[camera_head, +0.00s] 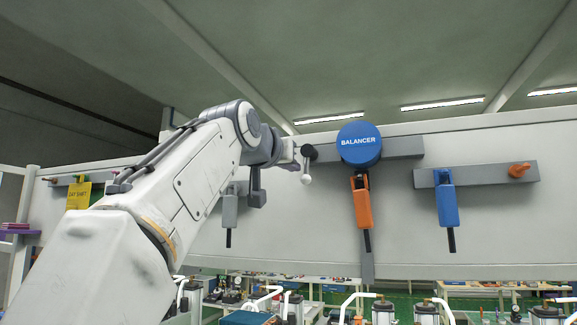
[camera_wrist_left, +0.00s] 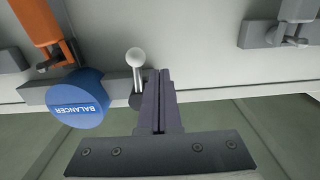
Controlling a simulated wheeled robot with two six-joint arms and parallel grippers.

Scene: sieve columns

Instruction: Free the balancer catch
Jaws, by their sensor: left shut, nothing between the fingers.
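The blue round balancer (camera_head: 359,146) with white lettering is mounted on a grey bar on the wall; it also shows upside down in the left wrist view (camera_wrist_left: 76,99). Left of it on the bar is a catch lever with a white ball knob (camera_head: 306,179) hanging down from a dark pivot (camera_head: 309,153). In the left wrist view the knob (camera_wrist_left: 135,57) and its stem stand beside my fingers. My left gripper (camera_wrist_left: 158,75) is shut and empty, close beside the lever; I cannot tell whether they touch. My right gripper is not in view.
An orange tool (camera_head: 361,202) hangs below the balancer. A blue tool (camera_head: 446,205) hangs on a bar to the right, and a grey tool (camera_head: 229,208) hangs left. Benches with equipment stand below.

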